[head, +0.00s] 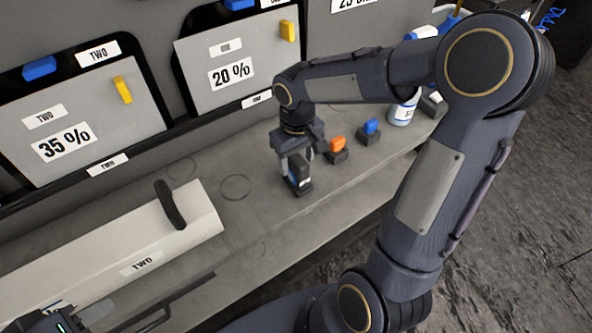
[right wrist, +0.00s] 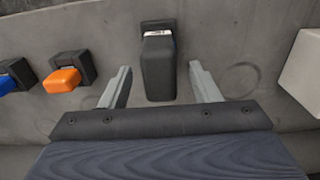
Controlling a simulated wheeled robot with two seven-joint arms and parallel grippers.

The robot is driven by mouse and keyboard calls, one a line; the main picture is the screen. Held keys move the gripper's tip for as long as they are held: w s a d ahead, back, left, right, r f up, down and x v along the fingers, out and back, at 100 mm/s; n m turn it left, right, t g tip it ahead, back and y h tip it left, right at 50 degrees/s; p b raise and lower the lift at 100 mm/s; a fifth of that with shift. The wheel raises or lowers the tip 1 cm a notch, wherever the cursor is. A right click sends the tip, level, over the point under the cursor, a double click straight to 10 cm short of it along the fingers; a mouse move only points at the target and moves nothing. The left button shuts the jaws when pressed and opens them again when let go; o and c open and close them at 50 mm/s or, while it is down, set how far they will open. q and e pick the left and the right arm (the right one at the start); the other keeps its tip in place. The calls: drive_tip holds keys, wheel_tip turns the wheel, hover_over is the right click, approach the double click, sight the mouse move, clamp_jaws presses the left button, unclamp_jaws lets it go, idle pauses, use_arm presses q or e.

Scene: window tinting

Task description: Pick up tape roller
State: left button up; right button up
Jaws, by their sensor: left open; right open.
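A small black tool (head: 301,183), which I take to be the tape roller, stands upright in a dark holder on the grey bench. My left gripper (head: 84,314) is only partly visible at the lower left corner, empty and away from the tool.
An orange-topped tool (head: 337,146) and a blue-topped tool (head: 370,130) stand in holders to the right. A white bottle (head: 404,112) is farther right. A long pale box (head: 120,245) with a dark handle lies left. Panels marked 35% (head: 75,120) and 20% (head: 240,65) line the back.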

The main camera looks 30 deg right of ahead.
wheel_tip(320, 180, down, 2)
drive_tip(key=shift+f, duration=0.15)
drive_tip(key=c, duration=1.2)
